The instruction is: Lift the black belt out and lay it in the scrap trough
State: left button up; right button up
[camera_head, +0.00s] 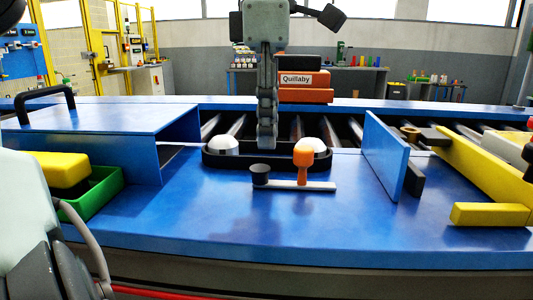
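The black belt (265,165) is a low loop around two white, domed pulleys, a left one (222,145) and a right one (311,145), on the blue table. My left gripper (266,140) points straight down between the pulleys, its dark fingertips at the belt. I see it edge-on, so its opening and any contact with the belt are unclear. An orange knob (303,155) stands on a grey bar in front of the right pulley. A yellow, walled piece (490,214) at the right may be the scrap trough; its inside is mostly hidden. My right gripper is out of view.
A blue cover (100,120) with a black handle stands left. A green bin (98,192) beside it holds a yellow block. An upright blue panel (385,155) stands between belt and yellow piece. Boxes (304,80), one labelled Quillaby, sit behind. The table's front is clear.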

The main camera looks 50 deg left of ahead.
aim_at(232, 162)
pick_arm(q)
jog(key=f, duration=0.4)
jog(key=shift+w+a+f, duration=0.1)
jog(key=shift+w+a, duration=0.05)
jog(key=shift+a, duration=0.1)
jog(key=shift+c, duration=0.3)
jog(key=c, duration=0.5)
grip_shut()
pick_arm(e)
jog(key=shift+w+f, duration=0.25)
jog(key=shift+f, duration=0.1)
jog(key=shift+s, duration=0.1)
